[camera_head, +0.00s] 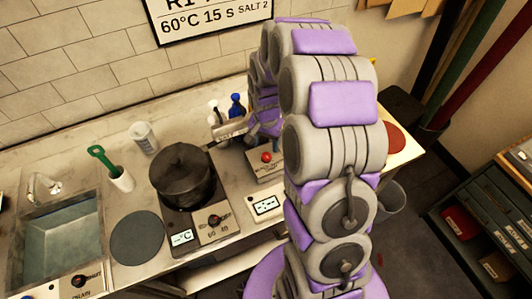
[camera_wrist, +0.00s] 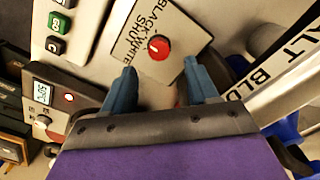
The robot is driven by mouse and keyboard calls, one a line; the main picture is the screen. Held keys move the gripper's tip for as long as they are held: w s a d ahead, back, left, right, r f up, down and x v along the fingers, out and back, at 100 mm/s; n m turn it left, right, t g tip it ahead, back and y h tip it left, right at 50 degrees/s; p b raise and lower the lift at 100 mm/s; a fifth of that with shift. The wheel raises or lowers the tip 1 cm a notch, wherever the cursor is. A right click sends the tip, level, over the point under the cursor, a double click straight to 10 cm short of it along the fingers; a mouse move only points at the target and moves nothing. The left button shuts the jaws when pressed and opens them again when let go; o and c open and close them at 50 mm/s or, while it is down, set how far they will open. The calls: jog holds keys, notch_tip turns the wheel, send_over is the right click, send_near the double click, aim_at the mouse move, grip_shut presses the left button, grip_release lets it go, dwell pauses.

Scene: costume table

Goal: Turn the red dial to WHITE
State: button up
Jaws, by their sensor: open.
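The red dial (camera_wrist: 159,47) sits on a pale panel in the wrist view, with printed words that read BLACK, WHITE and a partly legible third word. A small pale mark shows on the dial; which word it points to I cannot tell. The dial also shows in the head view (camera_head: 266,157), on a box on the counter beside my arm. My gripper (camera_wrist: 160,70) is open and empty. Its two blue fingers are apart, with the dial in the gap just beyond their tips. In the head view my arm hides part of the area around the box.
Small bottles (camera_head: 236,106) stand behind. A digital display unit (camera_wrist: 55,98) lies left in the wrist view. The sink (camera_head: 62,238) is far left.

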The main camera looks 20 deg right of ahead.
aim_at(266, 155)
notch_tip(266, 155, down, 5)
jog(key=shift+a+r, duration=0.15)
jog(key=shift+d+f, duration=0.3)
jog(key=shift+f, duration=0.5)
jog(key=shift+a, duration=0.15)
jog(key=c, duration=0.4)
jog(key=shift+r, duration=0.1)
jog(key=c, duration=0.6)
